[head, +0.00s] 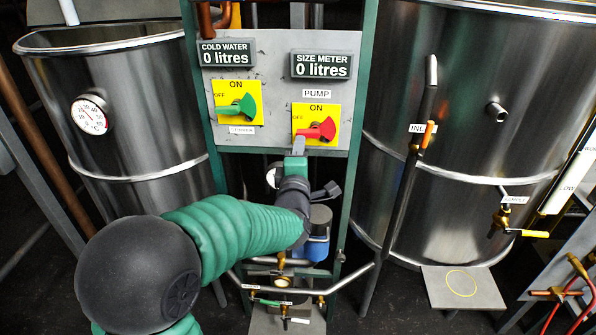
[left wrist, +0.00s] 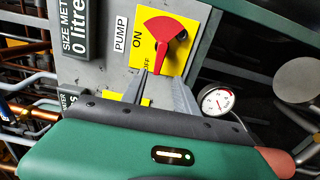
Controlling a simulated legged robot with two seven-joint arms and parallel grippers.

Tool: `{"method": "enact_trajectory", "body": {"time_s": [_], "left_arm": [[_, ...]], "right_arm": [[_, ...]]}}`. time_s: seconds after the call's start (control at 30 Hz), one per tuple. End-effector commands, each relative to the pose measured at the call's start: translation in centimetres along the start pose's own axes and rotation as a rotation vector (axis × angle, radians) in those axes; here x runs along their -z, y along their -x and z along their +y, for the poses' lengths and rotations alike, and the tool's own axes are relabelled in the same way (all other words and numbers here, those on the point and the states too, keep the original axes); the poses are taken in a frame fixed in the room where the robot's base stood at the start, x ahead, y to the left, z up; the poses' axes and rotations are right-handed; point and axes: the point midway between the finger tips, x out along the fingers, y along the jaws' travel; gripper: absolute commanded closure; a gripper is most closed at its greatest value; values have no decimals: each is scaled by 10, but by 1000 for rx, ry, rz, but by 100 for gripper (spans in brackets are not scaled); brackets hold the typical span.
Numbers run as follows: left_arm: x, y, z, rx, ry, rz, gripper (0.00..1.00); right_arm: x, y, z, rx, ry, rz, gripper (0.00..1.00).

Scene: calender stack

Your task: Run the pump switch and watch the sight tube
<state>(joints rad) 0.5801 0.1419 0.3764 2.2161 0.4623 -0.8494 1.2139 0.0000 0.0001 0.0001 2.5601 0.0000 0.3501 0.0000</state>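The pump switch (head: 325,128) is a red lever on a yellow ON/OFF plate, under the PUMP label on the grey panel. Its handle points toward OFF. It also shows in the left wrist view (left wrist: 163,34). My left gripper (head: 298,146) is just below the switch. In the left wrist view its two fingers (left wrist: 159,80) are apart, with nothing between them, their tips close to the switch's handle; I cannot tell whether they touch. A pale tube marked LOW (head: 570,180), probably the sight tube, is partly cut off at the right edge. My right gripper is not in view.
A green-handled switch (head: 238,106) sits left of the pump switch. The cold water meter (head: 226,53) and size meter (head: 321,65) both read 0 litres. Steel tanks stand at left (head: 140,110) and right (head: 470,90). A dark pipe (head: 410,190) runs in front of the right tank.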

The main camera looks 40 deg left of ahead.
Motion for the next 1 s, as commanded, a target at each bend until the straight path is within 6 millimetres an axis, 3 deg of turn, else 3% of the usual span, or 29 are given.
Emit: {"method": "enact_trajectory", "body": {"time_s": [0.1, 0.3, 0.87, 0.97, 1.0], "left_arm": [[-1, 34, 0, -2, -1, -3, 64], [-1, 70, -1, 1, -1, -2, 64], [-2, 77, -4, 11, -10, -7, 64], [-21, 81, -24, 98, -130, -82, 64], [-34, 86, -40, 163, -228, -145, 64]], "right_arm": [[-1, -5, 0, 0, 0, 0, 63], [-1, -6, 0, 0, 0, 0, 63], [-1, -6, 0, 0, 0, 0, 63], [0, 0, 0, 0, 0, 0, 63], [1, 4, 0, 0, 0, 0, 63]]}}
